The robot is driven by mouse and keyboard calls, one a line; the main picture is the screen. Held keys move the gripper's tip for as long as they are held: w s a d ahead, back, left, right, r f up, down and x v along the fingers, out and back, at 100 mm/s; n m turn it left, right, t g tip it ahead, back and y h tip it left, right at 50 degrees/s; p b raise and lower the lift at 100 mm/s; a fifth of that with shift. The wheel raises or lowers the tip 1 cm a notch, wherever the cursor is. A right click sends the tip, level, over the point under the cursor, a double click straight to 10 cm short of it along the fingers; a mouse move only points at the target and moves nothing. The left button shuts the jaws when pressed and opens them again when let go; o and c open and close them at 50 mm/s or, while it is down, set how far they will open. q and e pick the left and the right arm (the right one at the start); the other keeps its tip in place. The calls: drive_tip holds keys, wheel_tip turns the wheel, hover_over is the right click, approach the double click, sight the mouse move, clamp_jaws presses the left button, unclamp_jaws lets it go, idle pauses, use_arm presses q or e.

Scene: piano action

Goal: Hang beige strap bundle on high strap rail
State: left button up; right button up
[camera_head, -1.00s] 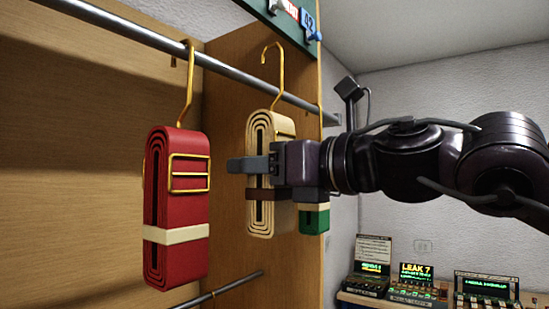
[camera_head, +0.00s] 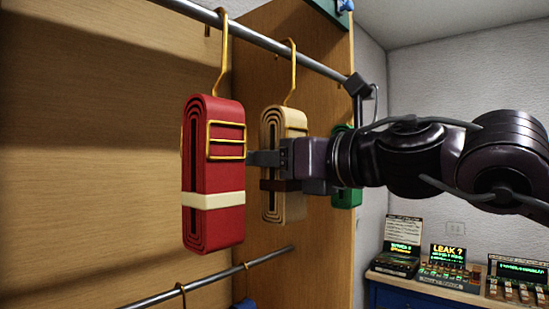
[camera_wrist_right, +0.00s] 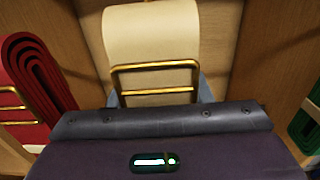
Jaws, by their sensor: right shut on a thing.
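The beige strap bundle (camera_head: 270,130) is a rolled strap with a dark band and a brass hook on top. The hook (camera_head: 290,75) rises to the high strap rail (camera_head: 270,42), a steel bar; its tip overlaps the rail in the picture, and I cannot tell whether it bears on it. My right gripper (camera_head: 265,158) is shut on the beige bundle. In the right wrist view the beige bundle (camera_wrist_right: 152,40) and its brass buckle fill the space ahead of the gripper. My left gripper is not in view.
A red strap bundle (camera_head: 213,170) hangs from the high rail, left of the beige one. A green bundle (camera_head: 346,196) is to the right, partly behind my arm. A lower rail (camera_head: 215,280) runs below. Wooden panels (camera_head: 100,120) stand behind. Consoles (camera_head: 448,265) stand at the lower right.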

drive_tip(key=o, duration=1.2)
drive_tip(key=shift+f, duration=0.1)
drive_tip(key=shift+s+d, duration=0.2)
drive_tip(key=b+v, duration=0.4)
drive_tip(key=v, duration=0.3)
drive_tip(key=shift+s+d, duration=0.1)
